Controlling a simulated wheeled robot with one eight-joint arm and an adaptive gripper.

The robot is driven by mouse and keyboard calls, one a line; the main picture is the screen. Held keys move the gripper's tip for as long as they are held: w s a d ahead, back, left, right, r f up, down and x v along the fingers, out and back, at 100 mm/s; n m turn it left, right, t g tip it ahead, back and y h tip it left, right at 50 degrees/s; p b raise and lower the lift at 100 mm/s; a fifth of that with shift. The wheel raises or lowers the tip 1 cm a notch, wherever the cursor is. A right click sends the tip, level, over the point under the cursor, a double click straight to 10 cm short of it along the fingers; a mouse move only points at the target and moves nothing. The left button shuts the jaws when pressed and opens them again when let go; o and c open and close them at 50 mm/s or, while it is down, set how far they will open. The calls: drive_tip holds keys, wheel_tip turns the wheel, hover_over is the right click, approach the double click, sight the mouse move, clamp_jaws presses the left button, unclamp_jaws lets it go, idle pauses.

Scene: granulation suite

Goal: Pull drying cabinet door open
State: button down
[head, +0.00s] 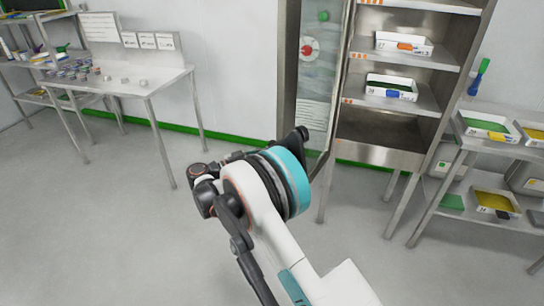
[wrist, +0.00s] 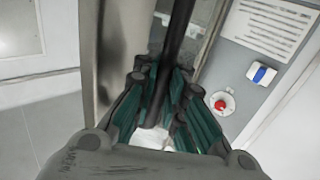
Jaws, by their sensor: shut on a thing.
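The drying cabinet (head: 380,130) is a tall steel unit with open-fronted shelves in the head view. Its glazed door (head: 320,85) stands open at the left of the shelves, so the inside shows. In the wrist view a dark vertical bar handle (wrist: 177,35) runs between the green-padded fingers of my gripper (wrist: 160,92). The gripper is shut on this handle. In the head view my wrist is in front of the lower door and hides most of the gripper and its grasp.
White trays (head: 403,43) sit on the cabinet shelves. A steel table (head: 130,80) with small pots stands at the left. A rack (head: 470,150) with trays stands close at the right. The grey floor (head: 110,230) at the front left is clear.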

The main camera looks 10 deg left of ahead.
drive_tip(key=shift+s+a, duration=0.15)
drive_tip(key=shift+a, duration=0.05)
drive_tip(key=c, duration=1.6)
unclamp_jaws()
drive_tip(key=shift+s+a, duration=0.15)
drive_tip(key=shift+c, duration=0.2)
drive_tip(key=v, duration=1.1)
drive_tip(key=shift+s+a, duration=0.2)
drive_tip(key=shift+a, duration=0.05)
drive_tip(key=shift+r, duration=0.15)
